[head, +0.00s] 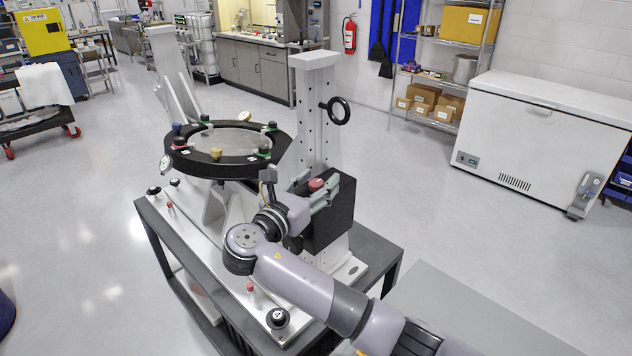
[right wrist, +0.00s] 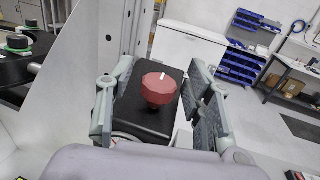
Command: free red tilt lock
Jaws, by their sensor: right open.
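The red tilt lock knob (head: 316,184) sits on top of a black block (head: 335,222) at the side of the grey upright of the mirror fixture. In the right wrist view the red knob (right wrist: 160,89) has a white mark on top and stands between the fingers. My right gripper (head: 318,196) is open, with its fingers on either side of the knob and block; the right wrist view shows the same open fingers (right wrist: 160,105). I cannot tell whether a finger touches the block. My left gripper is not in view.
The round black mirror ring (head: 190,163) with coloured knobs is left of the upright (head: 315,110). A black handwheel (head: 339,111) sticks out from the upright. The fixture stands on a dark-framed table (head: 380,255). A grey surface (head: 470,320) lies at the lower right.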

